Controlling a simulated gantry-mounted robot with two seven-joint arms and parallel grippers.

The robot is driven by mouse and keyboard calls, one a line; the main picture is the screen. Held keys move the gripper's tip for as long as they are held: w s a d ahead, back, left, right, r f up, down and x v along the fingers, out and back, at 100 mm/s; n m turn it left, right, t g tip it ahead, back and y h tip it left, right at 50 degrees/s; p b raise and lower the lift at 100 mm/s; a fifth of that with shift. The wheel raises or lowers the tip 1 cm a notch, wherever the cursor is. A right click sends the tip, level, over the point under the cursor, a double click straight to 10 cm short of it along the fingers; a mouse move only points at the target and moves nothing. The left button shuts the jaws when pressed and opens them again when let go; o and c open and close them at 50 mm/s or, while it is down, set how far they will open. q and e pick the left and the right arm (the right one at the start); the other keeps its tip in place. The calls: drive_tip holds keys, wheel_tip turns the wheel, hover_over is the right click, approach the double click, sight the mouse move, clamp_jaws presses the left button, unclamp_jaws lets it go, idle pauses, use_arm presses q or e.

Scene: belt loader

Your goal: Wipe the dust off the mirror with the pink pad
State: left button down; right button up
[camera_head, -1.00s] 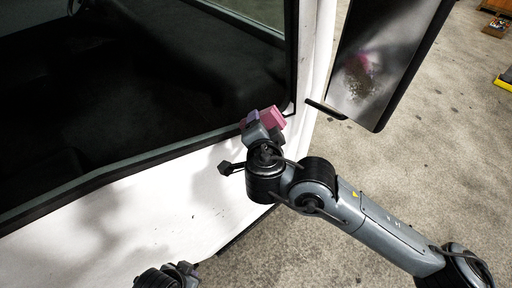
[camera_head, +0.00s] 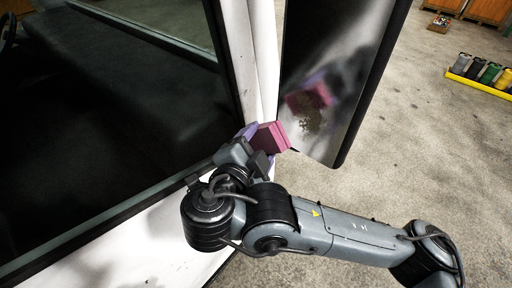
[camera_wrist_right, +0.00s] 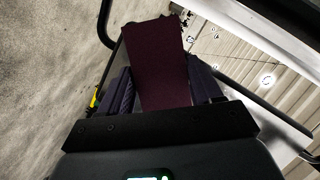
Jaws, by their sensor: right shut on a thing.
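The mirror (camera_head: 335,75) is a tall dark-framed panel at the top centre of the head view. A brownish dust patch (camera_head: 312,122) shows on its lower part, with a pink reflection above it. My right gripper (camera_head: 256,138) is shut on the pink pad (camera_head: 273,137), which is at the mirror's lower left edge; I cannot tell whether it touches the glass. In the right wrist view the pad (camera_wrist_right: 157,65) looks dark maroon and stands between the purple fingers (camera_wrist_right: 160,92). My left gripper is out of view.
The white vehicle body (camera_head: 262,50) with its large dark window (camera_head: 110,110) fills the left side. A yellow tray (camera_head: 480,84) with several bottles stands on the floor at the right. Open concrete floor lies right of the mirror.

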drive_tip(key=shift+w+d+f+b, duration=0.4)
drive_tip(key=shift+w+d+b, duration=0.25)
drive_tip(key=shift+b, duration=2.25)
drive_tip(key=shift+w+d+r+p, duration=0.2)
drive_tip(key=shift+w+r+p, duration=0.1)
drive_tip(key=shift+w, duration=0.15)
drive_tip(key=shift+w+d, duration=0.2)
drive_tip(key=shift+w, duration=0.1)
drive_tip(key=shift+w+d+r+p, duration=0.2)
drive_tip(key=shift+w+p, duration=0.1)
drive_tip(key=shift+p, duration=0.05)
drive_tip(key=shift+w+d+f+p, duration=0.2)
drive_tip(key=shift+w+d+p, duration=0.25)
drive_tip(key=shift+w, duration=0.2)
drive_tip(key=shift+w+d+b, duration=0.5)
drive_tip(key=shift+w+b, duration=0.2)
drive_tip(key=shift+b, duration=0.1)
